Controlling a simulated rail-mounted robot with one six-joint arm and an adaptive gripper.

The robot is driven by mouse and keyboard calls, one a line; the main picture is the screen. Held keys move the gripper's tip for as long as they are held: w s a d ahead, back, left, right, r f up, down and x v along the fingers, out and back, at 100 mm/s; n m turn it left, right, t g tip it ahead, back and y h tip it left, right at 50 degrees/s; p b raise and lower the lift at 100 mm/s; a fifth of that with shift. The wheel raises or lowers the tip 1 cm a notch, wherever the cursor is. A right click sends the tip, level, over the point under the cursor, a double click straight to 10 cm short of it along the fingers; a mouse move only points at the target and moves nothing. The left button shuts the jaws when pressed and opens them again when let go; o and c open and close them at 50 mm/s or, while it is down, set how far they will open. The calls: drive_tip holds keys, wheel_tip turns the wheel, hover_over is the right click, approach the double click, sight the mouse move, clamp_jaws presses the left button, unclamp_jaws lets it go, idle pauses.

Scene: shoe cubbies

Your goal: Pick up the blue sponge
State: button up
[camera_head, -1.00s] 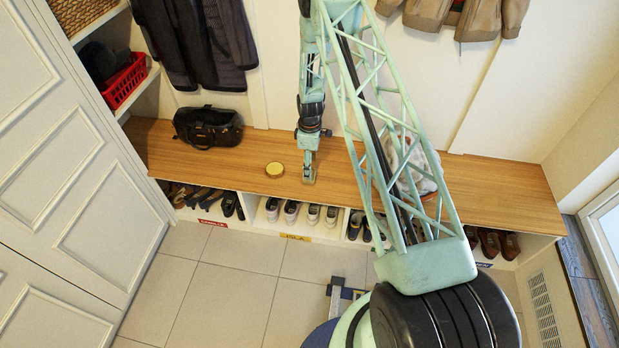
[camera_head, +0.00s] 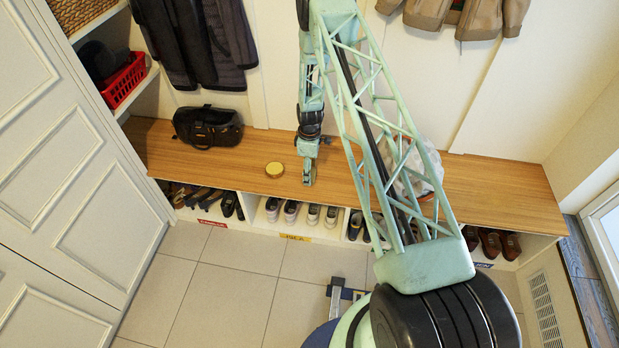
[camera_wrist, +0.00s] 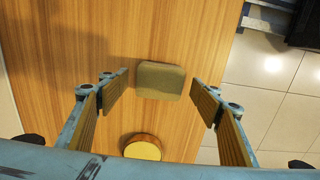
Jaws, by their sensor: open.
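A small olive-grey block (camera_wrist: 160,80), sponge-like in shape, lies flat on the wooden bench in the wrist view. It looks olive-grey there, not blue. My gripper (camera_wrist: 161,90) is open, with one finger to the left of the block and one to the right, both apart from it. In the head view my gripper (camera_head: 309,180) points down at the bench near its front edge, and I cannot make out the block there.
A round yellow-topped tin (camera_wrist: 143,148) sits close to the block; it also shows left of my gripper in the head view (camera_head: 274,169). A black bag (camera_head: 208,127) stands further left on the wooden bench (camera_head: 500,195). A whitish bag (camera_head: 420,170) is partly hidden behind my arm. Shoes fill the cubbies below.

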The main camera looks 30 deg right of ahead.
drive_tip(key=shift+f, duration=0.8)
drive_tip(key=shift+c, duration=0.4)
drive_tip(key=c, duration=0.6)
drive_tip(key=shift+c, duration=0.3)
